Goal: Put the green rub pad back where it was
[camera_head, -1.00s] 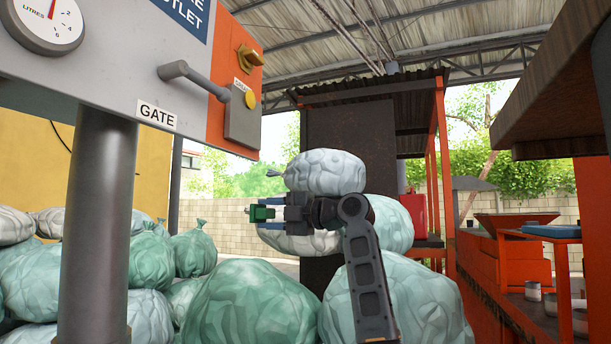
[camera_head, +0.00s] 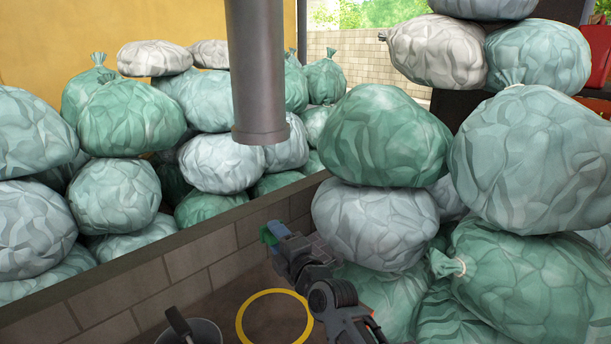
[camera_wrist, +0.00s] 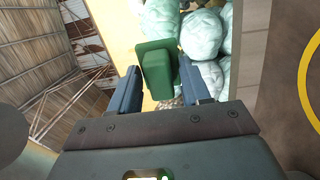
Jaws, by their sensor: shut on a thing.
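In the wrist view the green rub pad (camera_wrist: 159,72) sits between the two blue fingers and shows a wider flat end and a blocky body. The pad is held in the air. I cannot tell which spot it came from.
A yellow ring (camera_head: 274,318) marks the floor below my gripper, with a bucket (camera_head: 190,332) to its left. A grey vertical pipe (camera_head: 257,75) hangs above. Stuffed bags are stacked behind the low wall (camera_head: 190,262) and close on the right (camera_head: 385,225).

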